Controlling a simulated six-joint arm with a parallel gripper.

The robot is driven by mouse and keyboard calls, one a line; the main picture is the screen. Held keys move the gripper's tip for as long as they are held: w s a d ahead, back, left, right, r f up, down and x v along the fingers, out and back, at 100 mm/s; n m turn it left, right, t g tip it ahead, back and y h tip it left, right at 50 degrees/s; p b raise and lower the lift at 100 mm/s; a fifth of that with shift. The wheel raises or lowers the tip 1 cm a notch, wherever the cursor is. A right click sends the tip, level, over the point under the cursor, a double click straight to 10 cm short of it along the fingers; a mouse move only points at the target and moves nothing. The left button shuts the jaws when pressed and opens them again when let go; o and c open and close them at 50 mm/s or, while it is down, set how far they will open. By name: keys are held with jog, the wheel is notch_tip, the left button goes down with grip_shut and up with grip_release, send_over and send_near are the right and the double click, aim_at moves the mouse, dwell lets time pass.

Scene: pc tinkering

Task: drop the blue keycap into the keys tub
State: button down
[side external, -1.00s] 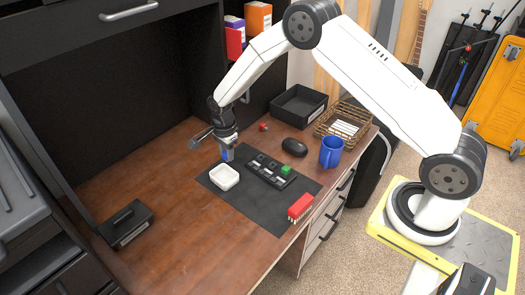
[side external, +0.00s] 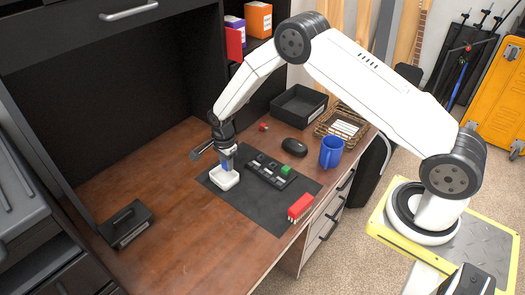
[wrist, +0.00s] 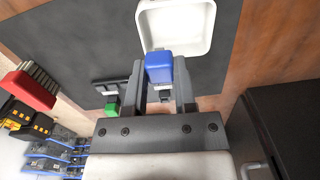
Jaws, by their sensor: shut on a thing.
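The blue keycap (side external: 225,166) is held between the fingertips of my gripper (side external: 227,159). In the wrist view, the keycap (wrist: 159,66) sits between the two grey fingers of the gripper (wrist: 160,72). A small white tub (side external: 225,183), probably the keys tub, stands on the dark mat. In the side view the keycap overlaps the tub's back rim, over or just above it. In the wrist view the tub (wrist: 205,35) lies just beyond the fingertips, and the keycap overlaps its near edge. The exact height gap is hard to tell.
A black key board (side external: 268,172) with a green keycap (side external: 286,170) lies right of the tub on the mat (side external: 255,205). A red brush-like item (side external: 299,207), blue mug (side external: 331,152), black mouse (side external: 294,147) and black tray (side external: 298,104) stand farther right. The desk's left is mostly clear.

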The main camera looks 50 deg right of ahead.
jog(key=shift+f, duration=1.2)
jog(key=shift+c, duration=1.7)
grip_release()
jog(key=shift+r, duration=0.15)
jog(key=shift+r, duration=3.7)
jog(key=shift+s+r, duration=0.1)
